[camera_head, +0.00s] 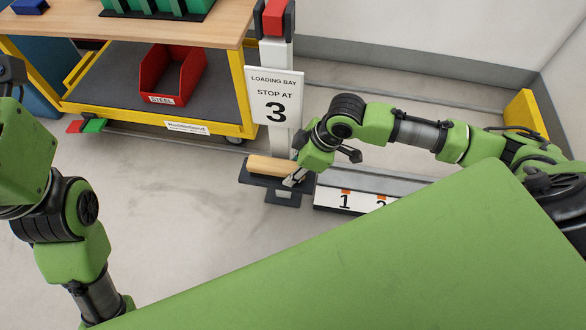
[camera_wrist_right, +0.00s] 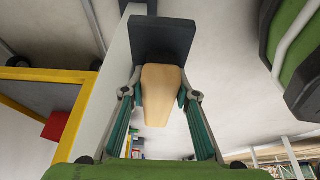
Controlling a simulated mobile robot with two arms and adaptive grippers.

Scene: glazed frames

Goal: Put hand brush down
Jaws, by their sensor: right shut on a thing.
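The hand brush (camera_head: 270,165) shows as a pale wooden piece at a small dark shelf (camera_head: 258,181) beside a light post. My right gripper (camera_head: 293,179) is at its right end and shut on it. In the right wrist view the brush's wooden part (camera_wrist_right: 162,92) lies between the two fingers. A dark block (camera_wrist_right: 163,38) shows beyond it; I cannot tell if it is shelf or brush. Whether the brush rests fully on the shelf is unclear. My left arm shows at the left of the head view, but its fingertips are out of the picture.
A yellow-framed trolley (camera_head: 248,80) with a red bin (camera_head: 172,76) stands to the left. A numbered strip (camera_head: 345,200) lies right of the shelf. Floor in front is clear.

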